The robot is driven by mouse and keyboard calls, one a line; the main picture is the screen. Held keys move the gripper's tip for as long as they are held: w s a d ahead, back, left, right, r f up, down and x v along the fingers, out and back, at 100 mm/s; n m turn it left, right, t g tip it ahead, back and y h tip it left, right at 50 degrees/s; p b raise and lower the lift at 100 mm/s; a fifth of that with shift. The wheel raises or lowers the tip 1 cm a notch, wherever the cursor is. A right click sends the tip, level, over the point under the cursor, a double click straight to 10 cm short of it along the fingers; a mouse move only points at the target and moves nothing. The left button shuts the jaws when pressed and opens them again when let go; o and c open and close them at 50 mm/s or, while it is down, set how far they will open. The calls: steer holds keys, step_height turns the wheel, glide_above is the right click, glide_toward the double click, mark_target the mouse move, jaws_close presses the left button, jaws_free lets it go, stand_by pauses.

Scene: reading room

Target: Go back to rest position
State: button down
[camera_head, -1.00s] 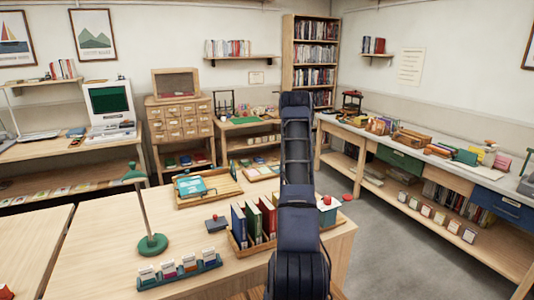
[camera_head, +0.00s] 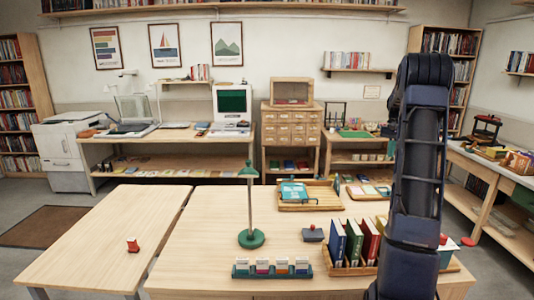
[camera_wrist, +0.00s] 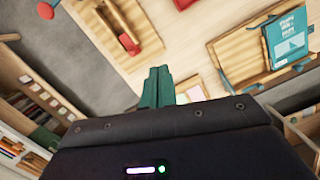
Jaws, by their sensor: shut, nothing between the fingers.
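My gripper (camera_wrist: 157,88) shows in the wrist view as two green fingers pressed together, with nothing between them. It hangs above the light wooden table, apart from the things on it. In the head view my dark arm stands upright on the right and my gripper is hidden behind it. The wooden table (camera_head: 200,268) lies in front of me.
On the table are a green lamp (camera_head: 250,238), a row of upright books (camera_head: 354,243), a card holder (camera_head: 270,272) and a wooden tray (camera_head: 325,202) with a teal book (camera_head: 294,191). A second table (camera_head: 110,225) with a red stamp (camera_head: 132,245) stands left. Grey floor (camera_wrist: 95,70) is open beside the table.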

steer(key=s+a+r+n+t, duration=0.1)
steer(key=s+a+r+t, duration=0.1)
steer(key=s+a+r, duration=0.55)
steer(key=s+a+r+n+t, duration=0.1)
steer(key=s+a+r, duration=0.2)
steer(key=s+a, duration=0.9)
steer(key=s+a+f+t, duration=0.1)
steer(key=s+a+f, duration=0.1)
steer(key=s, duration=0.5)
steer(key=s+a+f+n+t, duration=0.1)
steer(key=s+a+f, duration=0.1)
steer(key=s, duration=0.6)
steer(key=s+a+f+n+t, duration=0.1)
steer(key=s+a+f, duration=0.2)
steer(key=s, duration=0.5)
steer(key=shift+a+h, duration=0.3)
steer(key=shift+a, duration=0.15)
